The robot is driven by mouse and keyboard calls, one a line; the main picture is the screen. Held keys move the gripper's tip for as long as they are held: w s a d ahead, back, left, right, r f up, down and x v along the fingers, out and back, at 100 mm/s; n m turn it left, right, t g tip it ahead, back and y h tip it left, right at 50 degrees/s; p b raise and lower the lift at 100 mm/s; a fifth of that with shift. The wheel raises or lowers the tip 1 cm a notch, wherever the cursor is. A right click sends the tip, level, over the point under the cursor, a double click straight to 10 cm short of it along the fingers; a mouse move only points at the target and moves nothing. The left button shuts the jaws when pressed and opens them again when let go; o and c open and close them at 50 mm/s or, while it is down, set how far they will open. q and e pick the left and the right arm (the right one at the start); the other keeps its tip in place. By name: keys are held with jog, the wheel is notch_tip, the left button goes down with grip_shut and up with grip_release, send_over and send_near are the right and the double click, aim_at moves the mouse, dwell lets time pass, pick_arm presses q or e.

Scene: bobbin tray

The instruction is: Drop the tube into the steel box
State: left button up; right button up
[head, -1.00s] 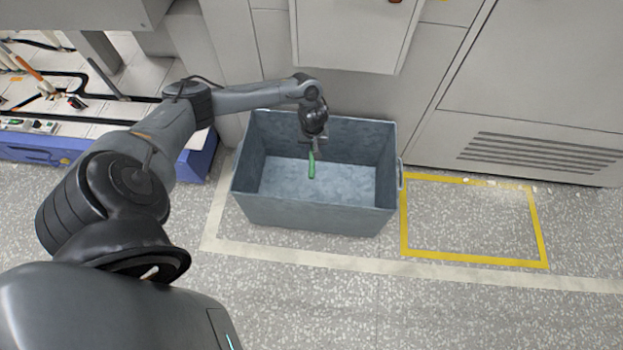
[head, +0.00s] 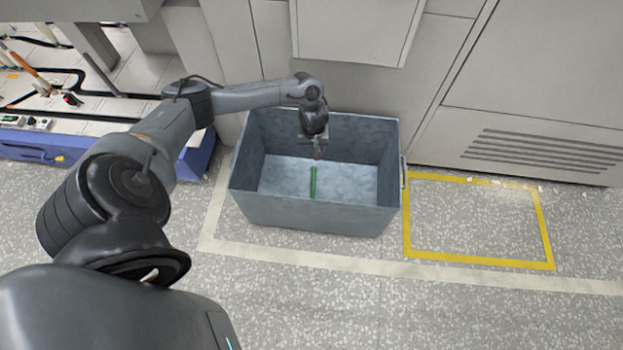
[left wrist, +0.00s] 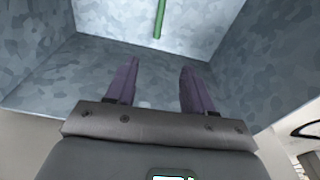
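The green tube (head: 313,183) is inside the steel box (head: 310,214), apart from my gripper and near the middle of the box floor. It also shows at the top of the left wrist view (left wrist: 160,18). My left gripper (head: 319,153) hangs over the box's opening, above and behind the tube. In the left wrist view the two fingers (left wrist: 155,82) are spread apart with nothing between them. The right gripper is in neither view.
A yellow taped rectangle (head: 478,262) lies on the floor to the right of the box. Grey cabinets (head: 540,90) stand behind it. A blue-edged bench (head: 30,153) with tools and cables is at the left. The speckled floor in front is clear.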

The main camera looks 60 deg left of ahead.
pick_arm(q)
notch_tip(320, 180, up, 11)
jog(key=d+p, duration=0.1)
jog(key=p, duration=0.7)
jog(key=shift+s+f, duration=0.15)
jog(key=shift+s, duration=0.2)
